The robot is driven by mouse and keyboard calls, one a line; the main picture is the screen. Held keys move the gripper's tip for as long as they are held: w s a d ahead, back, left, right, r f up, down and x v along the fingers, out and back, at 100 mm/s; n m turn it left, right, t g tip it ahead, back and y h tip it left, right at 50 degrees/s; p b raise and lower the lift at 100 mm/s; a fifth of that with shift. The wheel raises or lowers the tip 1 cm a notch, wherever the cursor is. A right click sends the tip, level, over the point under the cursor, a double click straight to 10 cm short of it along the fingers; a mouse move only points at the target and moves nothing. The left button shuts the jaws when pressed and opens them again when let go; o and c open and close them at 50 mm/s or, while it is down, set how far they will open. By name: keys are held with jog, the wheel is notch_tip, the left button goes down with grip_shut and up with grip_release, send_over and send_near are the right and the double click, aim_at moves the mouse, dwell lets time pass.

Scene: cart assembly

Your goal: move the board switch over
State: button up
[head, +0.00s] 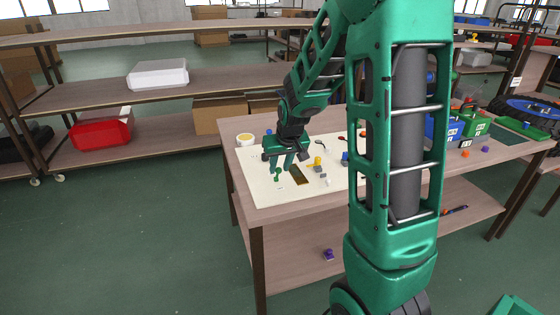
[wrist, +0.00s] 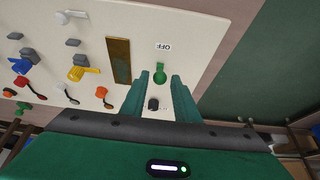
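A cream board (head: 262,192) lies on the wooden table. On it a green switch lever (wrist: 160,74) stands near a label reading OFF, which shows upside down (wrist: 163,47) in the wrist view. The lever also shows small in the head view (head: 278,173). My gripper (wrist: 158,84) is open, with its fingers on either side of the lever's line and the lever just beyond the tips. No contact is visible. A dark round knob (wrist: 153,103) shows between the fingers. In the head view my gripper (head: 284,170) is low over the board's left part.
Beside the switch is a brown-gold plate (wrist: 119,60). Further along the board are yellow (wrist: 84,72), blue (wrist: 22,66), white (wrist: 70,16) and red (wrist: 22,83) parts. Green and blue bins stand at the table's right. The floor left of the table is clear.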

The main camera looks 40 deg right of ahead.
jog(key=shift+w+d+f, duration=0.1)
jog(key=shift+w+f, duration=0.15)
jog(key=shift+f, duration=0.35)
jog(key=shift+r, duration=0.1)
jog(key=c, duration=0.6)
jog(key=shift+w, duration=0.15)
jog(key=shift+w+d+r, duration=0.15)
jog(key=shift+w, duration=0.25)
jog(key=shift+w+d+r, duration=0.1)
jog(key=shift+w+r, duration=0.05)
jog(key=shift+w, duration=0.2)
